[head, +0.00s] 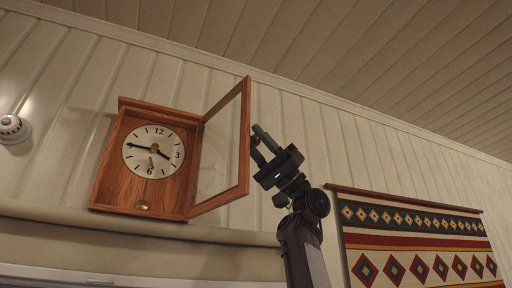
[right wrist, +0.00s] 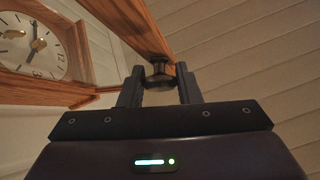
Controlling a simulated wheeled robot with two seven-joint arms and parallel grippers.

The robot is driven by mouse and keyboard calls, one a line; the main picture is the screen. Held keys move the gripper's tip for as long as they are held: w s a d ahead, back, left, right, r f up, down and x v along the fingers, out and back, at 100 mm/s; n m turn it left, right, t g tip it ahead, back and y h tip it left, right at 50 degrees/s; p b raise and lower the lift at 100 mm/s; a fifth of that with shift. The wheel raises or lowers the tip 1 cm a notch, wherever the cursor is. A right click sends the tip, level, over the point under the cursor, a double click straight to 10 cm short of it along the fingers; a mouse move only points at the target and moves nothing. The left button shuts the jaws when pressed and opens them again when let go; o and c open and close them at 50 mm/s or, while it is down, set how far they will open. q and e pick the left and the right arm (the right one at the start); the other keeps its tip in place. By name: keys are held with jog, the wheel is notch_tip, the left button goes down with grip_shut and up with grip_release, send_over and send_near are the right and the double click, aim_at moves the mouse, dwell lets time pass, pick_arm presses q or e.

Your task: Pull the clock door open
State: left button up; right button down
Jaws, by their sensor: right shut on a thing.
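The wooden clock (head: 148,160) hangs on the wall at the left in the head view, with a white dial and a brass pendulum. Its framed glass door (head: 219,150) stands well open, swung out to the right on the side of the case. My right gripper (head: 259,141) is at the door's outer edge. In the right wrist view my right gripper (right wrist: 160,85) is shut on the dark round door knob (right wrist: 159,73), which sits on the wooden door frame (right wrist: 133,25). The dial (right wrist: 28,45) shows at the left there. My left gripper is in neither view.
A patterned wall hanging (head: 415,240) is on the wall to the right of my right arm. A round white fixture (head: 13,129) is at the far left. A ledge (head: 140,224) runs below the clock. The wall above my right gripper is clear.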

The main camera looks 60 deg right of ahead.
jog(key=shift+r, duration=0.15)
jog(key=c, duration=1.4)
grip_release()
jog(key=o, duration=0.3)
jog(key=shift+a, duration=0.2)
jog(key=shift+o, duration=0.2)
jog(key=b+v, duration=0.3)
jog(key=v, duration=0.5)
jog(key=shift+w, duration=0.15)
